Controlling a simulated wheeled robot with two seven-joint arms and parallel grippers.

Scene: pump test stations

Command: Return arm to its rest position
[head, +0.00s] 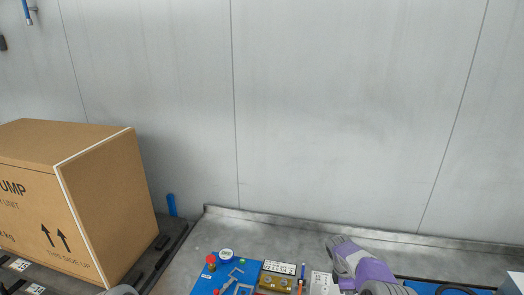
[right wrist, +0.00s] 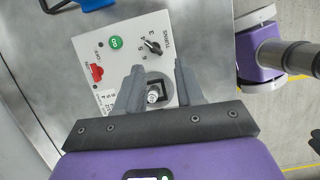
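My right arm (head: 370,268), purple and grey, shows at the bottom of the head view, right of centre; its fingertips cannot be made out there. In the right wrist view my right gripper (right wrist: 159,72) has its two dark grey fingers apart, with nothing held. The fingers are over the lower part of a white control panel (right wrist: 132,58). A dark square fitting with a small round pale part (right wrist: 153,97) shows between them. Whether the fingers touch the panel cannot be told. My left gripper is not in view.
The panel carries a green button (right wrist: 116,43), a black rotary knob (right wrist: 153,46) and a red switch (right wrist: 97,72). A large cardboard pump box (head: 110,200) stands at the left. A blue board with fittings (head: 205,284) lies at the bottom centre. A grey wall (head: 340,100) is behind.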

